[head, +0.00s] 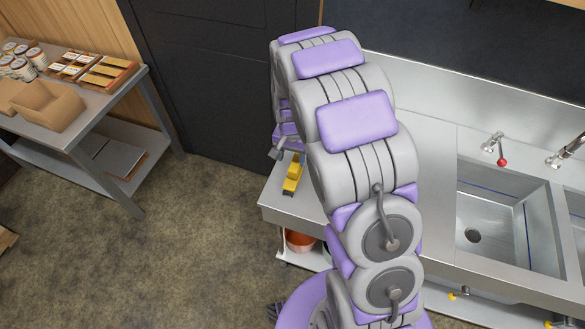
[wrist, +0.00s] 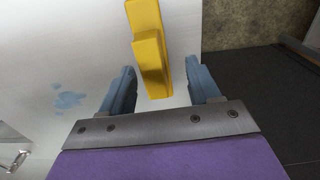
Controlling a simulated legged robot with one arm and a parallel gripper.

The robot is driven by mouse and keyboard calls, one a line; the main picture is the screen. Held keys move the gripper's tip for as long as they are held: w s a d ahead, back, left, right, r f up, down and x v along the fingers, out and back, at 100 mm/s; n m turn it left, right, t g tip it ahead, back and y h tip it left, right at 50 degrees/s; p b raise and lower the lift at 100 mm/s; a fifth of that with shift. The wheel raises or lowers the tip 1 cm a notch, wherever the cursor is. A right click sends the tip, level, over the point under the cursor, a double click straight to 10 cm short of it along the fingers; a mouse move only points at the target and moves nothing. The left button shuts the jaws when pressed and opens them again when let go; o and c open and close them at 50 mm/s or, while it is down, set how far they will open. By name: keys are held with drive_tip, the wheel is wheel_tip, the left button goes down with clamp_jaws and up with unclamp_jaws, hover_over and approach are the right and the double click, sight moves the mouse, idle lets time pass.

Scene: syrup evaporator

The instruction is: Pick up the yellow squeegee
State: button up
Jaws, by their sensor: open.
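The yellow squeegee (head: 292,178) lies near the left end of the steel sink counter (head: 285,200) in the head view. Part of it may be hidden by my arm. In the wrist view the yellow squeegee (wrist: 152,55) stretches from the top edge down to the space between my fingers. My gripper (wrist: 165,82) is open, with one blue-grey finger on each side of the squeegee and visible gaps to both. I cannot tell how far above the counter the fingertips are. In the head view my arm hides most of the gripper.
Sink basins (head: 490,225) with a red-knobbed tap (head: 501,150) are on the right. An orange pot (head: 299,240) sits on the shelf below the counter. A metal table (head: 95,115) with jars and boxes stands at the left. The floor between is clear.

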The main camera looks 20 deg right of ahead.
sight(294, 161)
drive_tip(key=f, duration=0.1)
drive_tip(key=d+f, duration=0.2)
drive_tip(key=f, duration=0.1)
drive_tip(key=shift+w+b, duration=0.25)
drive_tip(key=shift+b, duration=0.1)
drive_tip(key=shift+d+f, duration=0.3)
drive_tip(key=shift+a, duration=0.4)
drive_tip(key=shift+c, duration=0.3)
drive_tip(key=shift+a, duration=0.45)
drive_tip(key=c, duration=0.3)
drive_tip(key=shift+r, duration=0.1)
drive_tip(key=shift+c, duration=0.8)
drive_tip(key=shift+d, duration=0.5)
drive_tip(key=c, duration=0.5)
drive_tip(key=shift+c, duration=0.6)
